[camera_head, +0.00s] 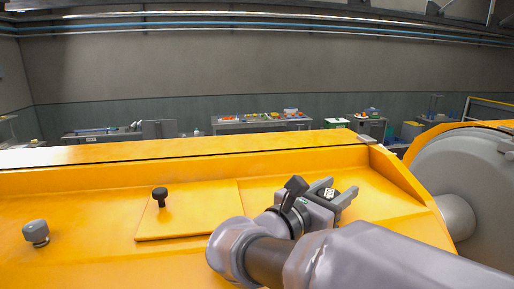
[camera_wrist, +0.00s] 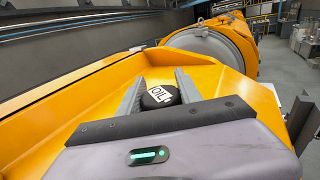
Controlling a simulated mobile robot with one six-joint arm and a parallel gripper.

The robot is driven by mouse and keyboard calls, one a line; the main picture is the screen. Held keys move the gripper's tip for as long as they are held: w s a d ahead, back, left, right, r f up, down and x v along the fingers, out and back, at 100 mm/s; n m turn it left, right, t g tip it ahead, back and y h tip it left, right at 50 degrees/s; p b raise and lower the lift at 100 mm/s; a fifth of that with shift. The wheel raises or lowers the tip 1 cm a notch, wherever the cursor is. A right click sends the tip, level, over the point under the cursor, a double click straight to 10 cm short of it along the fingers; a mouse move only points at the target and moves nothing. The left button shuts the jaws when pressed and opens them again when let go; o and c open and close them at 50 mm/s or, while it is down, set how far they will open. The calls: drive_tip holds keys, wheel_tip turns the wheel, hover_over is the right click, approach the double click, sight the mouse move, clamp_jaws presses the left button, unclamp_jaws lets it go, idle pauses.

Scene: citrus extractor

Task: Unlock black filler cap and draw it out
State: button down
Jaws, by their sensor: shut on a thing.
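The black filler cap (camera_wrist: 158,98) has a white label reading OIL and sits between my gripper's two grey fingers in the wrist view. In the head view the cap (camera_head: 327,194) shows only in part, with its white label between the fingers. My gripper (camera_head: 340,187) is shut on the cap, with one finger on each side; it also shows in the wrist view (camera_wrist: 160,76). The cap is at the sloping yellow housing (camera_head: 394,205). Its lower part is hidden, so I cannot tell whether it is seated or lifted.
A black knob (camera_head: 160,194) stands on a yellow cover plate (camera_head: 190,222) to the left. A grey cap (camera_head: 36,232) is at the far left. A raised yellow edge (camera_head: 200,149) runs behind. A large grey drum (camera_head: 470,175) is at the right. Work tables (camera_head: 262,122) stand far back.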

drive_tip(key=shift+r, duration=0.1)
drive_tip(key=shift+r+m+g+h+p, duration=0.1)
drive_tip(key=shift+m+g+h+p, duration=0.2)
drive_tip(key=shift+p, duration=0.35)
drive_tip(key=shift+s+r+p, duration=0.1)
drive_tip(key=shift+r+p, duration=1)
drive_tip(key=shift+r, duration=0.1)
drive_tip(key=c, duration=1.3)
unclamp_jaws()
clamp_jaws()
drive_tip(key=shift+r+p, duration=2.25)
drive_tip(key=shift+r, duration=0.2)
